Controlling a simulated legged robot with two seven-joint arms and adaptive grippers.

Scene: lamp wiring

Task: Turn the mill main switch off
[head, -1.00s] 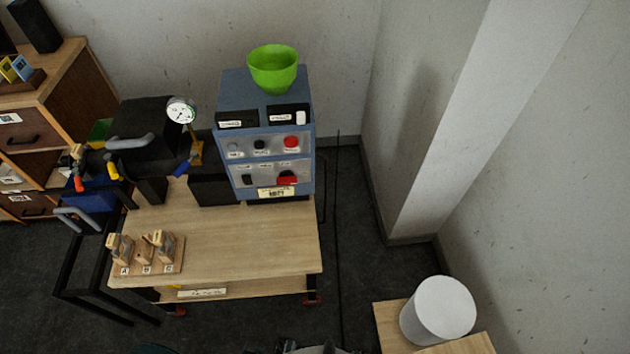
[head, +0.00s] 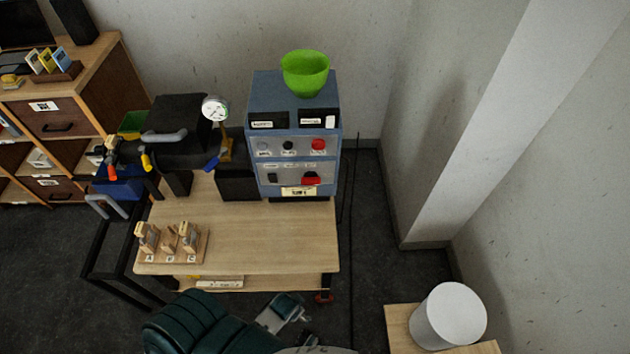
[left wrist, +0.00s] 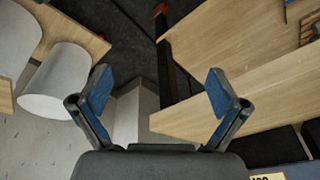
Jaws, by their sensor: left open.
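The mill is a blue-grey box (head: 293,130) at the back right of the wooden bench in the head view. On the right of its lower panel is a red and black switch (head: 311,178), which looks like the main switch; its exact setting is too small to read. A red button (head: 318,144) sits above it on the upper panel. My left gripper (head: 288,312) is in front of the bench's near edge, well apart from the mill. In the left wrist view the left gripper (left wrist: 158,88) is open and empty. My right gripper is not in view.
A green bowl (head: 305,74) stands on the mill. Wooden blocks on a lettered board (head: 172,247) sit at the bench's front left. A dial gauge (head: 215,108) and black machine stand left of the mill. A white cylinder (head: 448,315) is at lower right. The bench top (head: 270,235) before the mill is clear.

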